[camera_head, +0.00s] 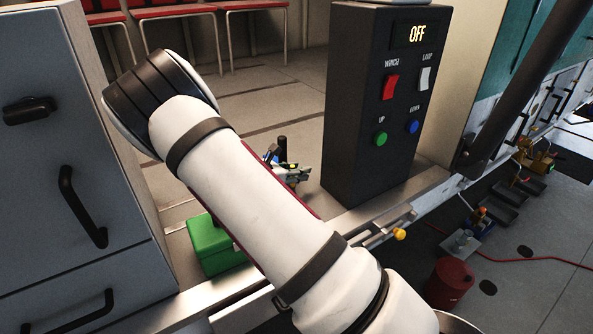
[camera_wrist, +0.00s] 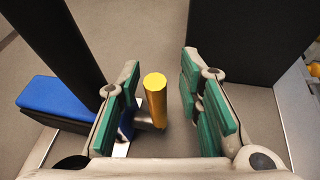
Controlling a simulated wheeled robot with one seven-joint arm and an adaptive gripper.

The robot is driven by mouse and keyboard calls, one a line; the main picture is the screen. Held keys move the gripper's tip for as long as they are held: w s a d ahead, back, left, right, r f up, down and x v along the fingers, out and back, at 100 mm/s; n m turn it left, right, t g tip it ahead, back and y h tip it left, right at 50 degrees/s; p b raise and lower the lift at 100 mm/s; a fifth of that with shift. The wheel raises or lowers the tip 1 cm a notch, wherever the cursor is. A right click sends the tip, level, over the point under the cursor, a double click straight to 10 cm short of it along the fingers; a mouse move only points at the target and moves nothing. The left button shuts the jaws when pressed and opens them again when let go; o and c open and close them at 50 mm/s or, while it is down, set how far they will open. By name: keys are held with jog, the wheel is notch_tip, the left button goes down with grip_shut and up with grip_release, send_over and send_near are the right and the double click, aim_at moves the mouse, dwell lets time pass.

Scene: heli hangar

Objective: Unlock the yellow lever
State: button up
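The yellow lever (camera_wrist: 156,98) shows in the wrist view as a short yellow cylinder with a grey joint at its lower side. My gripper (camera_wrist: 162,75) is open, with green-padded fingers on both sides of the lever. The lever stands closer to the left finger, and a gap shows to the right finger. I cannot tell whether the left finger touches it. In the head view my arm hides most of the gripper (camera_head: 291,172) and the lever's surroundings.
A blue block (camera_wrist: 58,99) and a dark post (camera_wrist: 62,35) stand left of the fingers. A dark control box (camera_head: 362,155) reading OFF stands on the right. A green box (camera_head: 208,247) sits beside my arm. Grey drawers (camera_head: 70,130) stand left.

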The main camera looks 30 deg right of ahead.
jog(key=v, duration=1.2)
jog(key=s+a+r+m+y, duration=0.2)
jog(key=s+r+m+y, duration=0.2)
jog(key=s, duration=0.6)
jog(key=s+a+r+m+t+y, duration=0.1)
jog(key=s+a+r+m+y, duration=0.2)
jog(key=s+r+m, duration=0.6)
jog(key=s+a+r+m+t+y, duration=0.1)
jog(key=s+r+m+y, duration=0.5)
jog(key=s, duration=0.7)
jog(key=shift+a+r+m, duration=0.6)
jog(key=shift+a+r, duration=0.2)
jog(key=shift+a, duration=0.05)
